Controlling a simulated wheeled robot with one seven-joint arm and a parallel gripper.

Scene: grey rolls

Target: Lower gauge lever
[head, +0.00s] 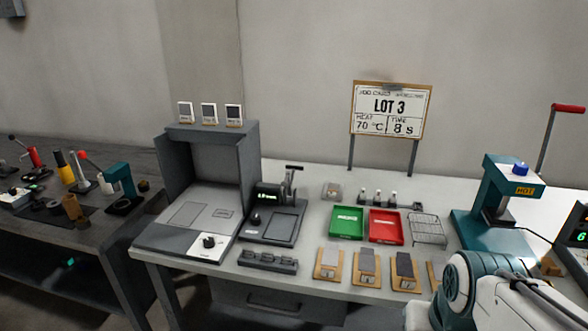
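The gauge (268,218) is a dark grey device on the white table, with a flat base, a dark display block and a black knob. Its lever (292,178) rises at the right of the display, with a black T-shaped top; it looks raised. The display's small white text is too small to read surely. My arm shows at the lower right, apart from the gauge. My gripper is out of the frame, so its fingers are hidden.
A grey open-front booth (200,215) stands left of the gauge. A green tray (346,222), a red tray (385,227) and a wire rack (428,230) lie to its right. Wooden-backed cards (367,268) line the front edge. A teal press (490,210) stands at right.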

